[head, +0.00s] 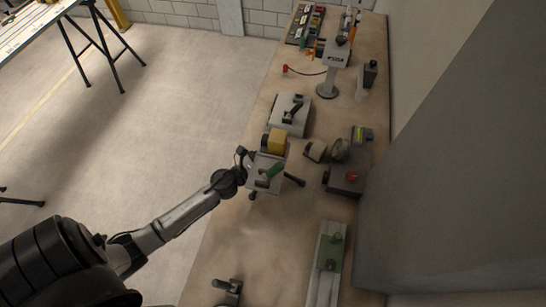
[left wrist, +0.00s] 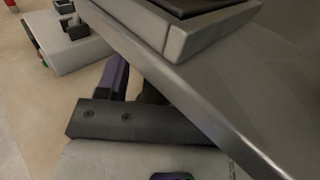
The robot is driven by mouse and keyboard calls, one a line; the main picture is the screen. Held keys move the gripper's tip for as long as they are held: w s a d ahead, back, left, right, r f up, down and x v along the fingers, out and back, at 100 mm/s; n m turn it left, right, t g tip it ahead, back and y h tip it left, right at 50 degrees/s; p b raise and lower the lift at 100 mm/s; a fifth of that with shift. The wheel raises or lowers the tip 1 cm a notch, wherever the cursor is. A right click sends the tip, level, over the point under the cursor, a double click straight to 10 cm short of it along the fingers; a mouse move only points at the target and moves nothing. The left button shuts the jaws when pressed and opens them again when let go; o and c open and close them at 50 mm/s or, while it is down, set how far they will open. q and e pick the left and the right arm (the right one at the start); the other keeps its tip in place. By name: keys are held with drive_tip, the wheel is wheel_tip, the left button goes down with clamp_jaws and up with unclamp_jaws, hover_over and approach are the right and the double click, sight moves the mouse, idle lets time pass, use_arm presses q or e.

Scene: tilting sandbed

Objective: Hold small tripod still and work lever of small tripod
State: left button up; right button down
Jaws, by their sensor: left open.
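The small tripod (head: 260,184) stands on the bench near its left edge, with a grey head plate and short dark legs. A green lever (head: 270,171) lies across its top. My left gripper (head: 246,160) is at the left side of the tripod head, open. In the left wrist view a large grey plate (left wrist: 225,85), probably the tripod head, crosses diagonally and hides part of my left gripper (left wrist: 133,85). I cannot tell whether the fingers touch the plate. My right gripper is not in view.
A yellow block (head: 274,141) is just behind the tripod. A grey box with a black lever (head: 289,114) stands farther back. A grey box with a red button (head: 347,180) is to the right. Bare bench lies between.

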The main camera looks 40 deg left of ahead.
use_arm(q)
drive_tip(key=shift+w+d, duration=0.1)
drive_tip(key=shift+w, duration=0.2)
clamp_jaws()
idle(0.5)
idle(1.3)
